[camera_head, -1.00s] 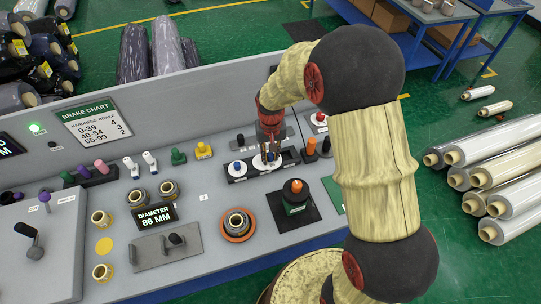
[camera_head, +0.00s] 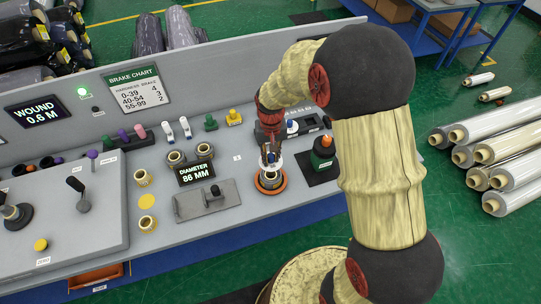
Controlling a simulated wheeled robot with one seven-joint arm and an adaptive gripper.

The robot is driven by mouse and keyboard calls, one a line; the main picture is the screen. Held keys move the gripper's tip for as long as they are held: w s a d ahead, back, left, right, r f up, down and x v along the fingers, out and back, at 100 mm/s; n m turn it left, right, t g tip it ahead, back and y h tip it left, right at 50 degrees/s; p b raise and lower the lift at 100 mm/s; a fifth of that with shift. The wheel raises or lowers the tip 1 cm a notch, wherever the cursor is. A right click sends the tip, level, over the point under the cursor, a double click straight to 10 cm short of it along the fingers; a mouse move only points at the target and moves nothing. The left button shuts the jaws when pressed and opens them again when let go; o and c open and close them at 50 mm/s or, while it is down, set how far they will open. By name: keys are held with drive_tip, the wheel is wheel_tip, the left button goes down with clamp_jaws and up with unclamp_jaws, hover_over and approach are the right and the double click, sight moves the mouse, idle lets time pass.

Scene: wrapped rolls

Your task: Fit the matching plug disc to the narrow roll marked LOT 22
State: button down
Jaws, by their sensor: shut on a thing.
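The narrow roll (camera_head: 270,183) stands upright in an orange ring holder (camera_head: 258,190) on the grey bench top. No LOT 22 marking is readable from here. My gripper (camera_head: 270,163) points down right over this roll and is shut on a pale plug disc with a blue knob (camera_head: 271,158). The disc is at the roll's top, partly hidden by the fingers. I cannot tell whether it touches the roll or hovers just above. A dark tray (camera_head: 312,124) behind my gripper holds another blue-knobbed disc (camera_head: 292,127); my arm hides part of the tray.
A black pad with a dark green, orange-topped item (camera_head: 324,146) stands close to the right of my gripper. A diameter display (camera_head: 195,173) reads 86 MM. The brake chart (camera_head: 136,88) stands behind.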

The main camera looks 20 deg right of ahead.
sight(271, 156)
drive_tip(key=shift+f+b, duration=1.6)
drive_tip(key=shift+f, duration=1.3)
drive_tip(key=shift+f+b, duration=0.5)
drive_tip(key=shift+f, duration=0.9)
drive_tip(key=c, duration=1.6)
unclamp_jaws()
drive_tip(key=shift+o, duration=0.2)
wheel_tip(271, 156, up, 12)
